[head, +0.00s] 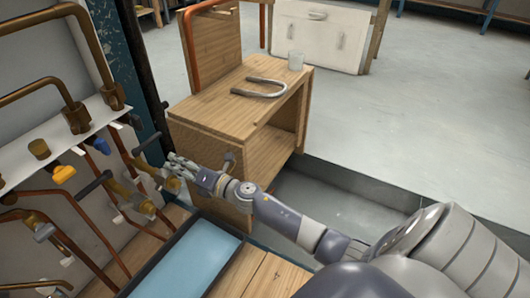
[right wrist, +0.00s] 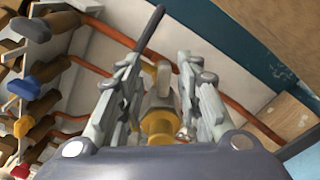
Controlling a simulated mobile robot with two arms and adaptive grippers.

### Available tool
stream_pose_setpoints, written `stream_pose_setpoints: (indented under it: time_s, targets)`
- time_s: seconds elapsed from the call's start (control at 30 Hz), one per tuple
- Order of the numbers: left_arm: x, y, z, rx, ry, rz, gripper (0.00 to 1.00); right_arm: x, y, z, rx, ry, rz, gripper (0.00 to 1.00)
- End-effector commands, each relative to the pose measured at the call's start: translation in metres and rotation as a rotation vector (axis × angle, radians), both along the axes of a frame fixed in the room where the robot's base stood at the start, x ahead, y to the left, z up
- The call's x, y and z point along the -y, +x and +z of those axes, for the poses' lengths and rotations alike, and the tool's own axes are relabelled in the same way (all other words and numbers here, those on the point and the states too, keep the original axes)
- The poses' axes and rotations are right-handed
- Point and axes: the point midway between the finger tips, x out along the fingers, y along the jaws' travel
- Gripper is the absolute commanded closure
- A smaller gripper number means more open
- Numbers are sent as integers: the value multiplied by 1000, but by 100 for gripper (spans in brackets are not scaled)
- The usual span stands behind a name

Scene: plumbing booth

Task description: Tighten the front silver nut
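My right gripper (head: 177,168) reaches in from the right to the brass valve fitting (head: 170,185) at the front end of the pipe wall. In the right wrist view, the open fingers of the right gripper (right wrist: 160,78) stand on either side of the brass fitting (right wrist: 158,125), with visible space between them. A small silvery part (right wrist: 186,132) shows beside the brass, close to the right finger; I cannot tell whether it is the front silver nut. Contact with either finger is unclear. My left gripper is not in view.
Copper pipes (head: 80,225) and valves with blue (head: 101,146) and yellow (head: 64,174) handles crowd the wall at left. A blue tray (head: 195,262) lies below.

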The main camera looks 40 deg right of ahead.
Motion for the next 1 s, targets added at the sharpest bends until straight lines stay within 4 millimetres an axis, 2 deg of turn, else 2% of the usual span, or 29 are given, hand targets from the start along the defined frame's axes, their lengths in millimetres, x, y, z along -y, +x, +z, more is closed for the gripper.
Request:
stream_pose_setpoints:
  time_s: [0.43, 0.53, 1.0]
  targets:
    - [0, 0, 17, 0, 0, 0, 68, 29, -80, 2, -3, 5, 1, 68]
    - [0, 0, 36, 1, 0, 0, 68, 34, -81, 3, -50, 61, -24, 68]
    - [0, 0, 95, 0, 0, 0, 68, 55, -98, -33, -289, 328, -164, 68]
